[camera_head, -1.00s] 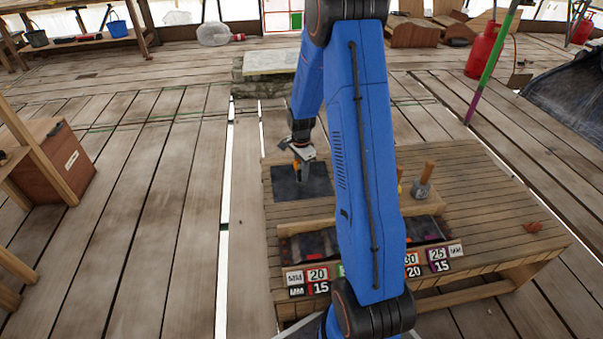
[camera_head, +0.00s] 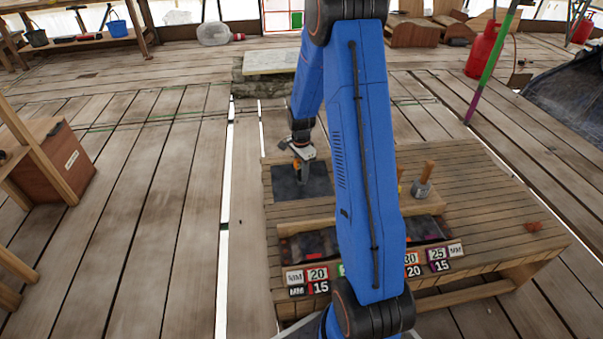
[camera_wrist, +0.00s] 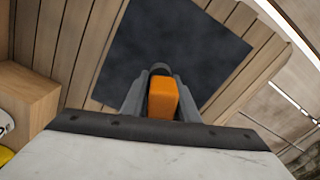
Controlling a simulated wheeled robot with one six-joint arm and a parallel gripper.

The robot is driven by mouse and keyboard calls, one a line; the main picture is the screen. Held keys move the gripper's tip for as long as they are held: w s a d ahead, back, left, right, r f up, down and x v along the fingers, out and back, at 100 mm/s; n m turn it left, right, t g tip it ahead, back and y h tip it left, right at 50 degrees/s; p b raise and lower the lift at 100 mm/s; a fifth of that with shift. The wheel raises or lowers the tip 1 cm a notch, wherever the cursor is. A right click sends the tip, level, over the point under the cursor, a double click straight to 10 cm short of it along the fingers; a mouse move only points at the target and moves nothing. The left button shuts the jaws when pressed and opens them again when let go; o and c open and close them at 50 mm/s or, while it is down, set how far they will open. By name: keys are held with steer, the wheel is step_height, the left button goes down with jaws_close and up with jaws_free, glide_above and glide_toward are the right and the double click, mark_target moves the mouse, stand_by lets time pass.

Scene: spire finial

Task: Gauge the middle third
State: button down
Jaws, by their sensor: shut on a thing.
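My gripper (camera_head: 301,177) is over the dark square mat (camera_head: 318,184) on the low slatted wooden bench (camera_head: 500,213). In the wrist view my gripper (camera_wrist: 162,92) is shut on an orange block-like piece (camera_wrist: 163,100), with the dark mat (camera_wrist: 190,45) behind it. Whether the piece touches the mat I cannot tell. A tray (camera_head: 300,226) with a wooden edge and dark bays lies nearer on the bench. Number cards (camera_head: 317,273) reading 20, 15, 30 and 25 line the front. My blue arm hides the middle of the tray and some cards.
A wooden-handled tool (camera_head: 424,180) stands on the bench right of my arm. A wooden box (camera_head: 50,160) stands left. A red gas cylinder (camera_head: 482,50) stands far right. The plank floor left of the bench is clear.

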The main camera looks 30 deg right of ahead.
steer(key=shift+r, duration=0.1)
steer(key=shift+r, duration=2.4)
steer(key=shift+f, duration=0.25)
steer(key=shift+f, duration=2.1)
steer(key=c, duration=1.3)
jaws_free()
steer(key=shift+r, duration=0.1)
